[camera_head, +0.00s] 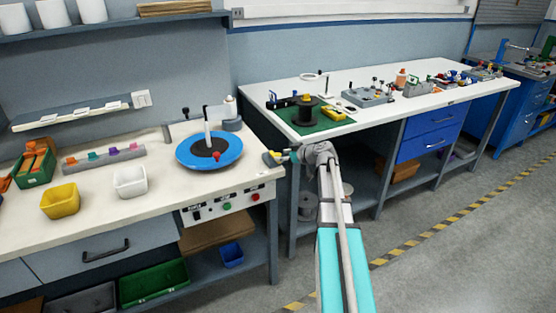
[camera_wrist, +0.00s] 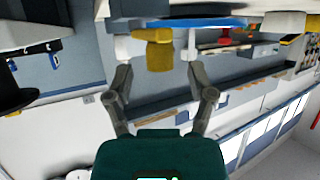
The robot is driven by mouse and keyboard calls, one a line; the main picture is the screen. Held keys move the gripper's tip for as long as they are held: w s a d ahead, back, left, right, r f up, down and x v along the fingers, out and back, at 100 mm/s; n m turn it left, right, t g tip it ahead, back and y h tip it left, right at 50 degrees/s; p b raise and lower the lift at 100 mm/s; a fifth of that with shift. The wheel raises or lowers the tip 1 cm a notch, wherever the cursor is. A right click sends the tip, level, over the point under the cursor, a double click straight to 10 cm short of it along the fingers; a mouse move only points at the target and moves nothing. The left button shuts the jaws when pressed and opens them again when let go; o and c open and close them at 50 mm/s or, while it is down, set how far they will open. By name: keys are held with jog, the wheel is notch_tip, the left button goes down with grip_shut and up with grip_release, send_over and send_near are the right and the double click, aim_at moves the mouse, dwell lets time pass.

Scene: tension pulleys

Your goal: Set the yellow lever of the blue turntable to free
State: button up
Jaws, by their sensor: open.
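The blue turntable (camera_head: 190,153) stands on the left bench, with a dark centre and an upright post. It shows as a blue rim along the top of the wrist view (camera_wrist: 190,21). A yellow lever (camera_wrist: 158,53) is beside the rim in the wrist view; a small yellow part (camera_head: 268,157), seemingly the same lever, shows at the bench's right edge. My gripper (camera_head: 285,155) is at that edge, just right of the yellow part. In the wrist view my gripper (camera_wrist: 164,92) is open and empty, with the lever beyond its fingertips, apparently apart. The lever's setting cannot be read.
A red knob (camera_head: 216,155) is on the turntable. A front panel with switches (camera_head: 225,204) lies below the bench edge. A white bin (camera_head: 130,182) and yellow bin (camera_head: 61,202) stand to the left. A second bench (camera_head: 270,91) with a black spool (camera_head: 306,111) is at right.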

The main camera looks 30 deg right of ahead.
jog(key=shift+b+x, duration=0.3)
jog(key=shift+x, duration=0.9)
grip_shut()
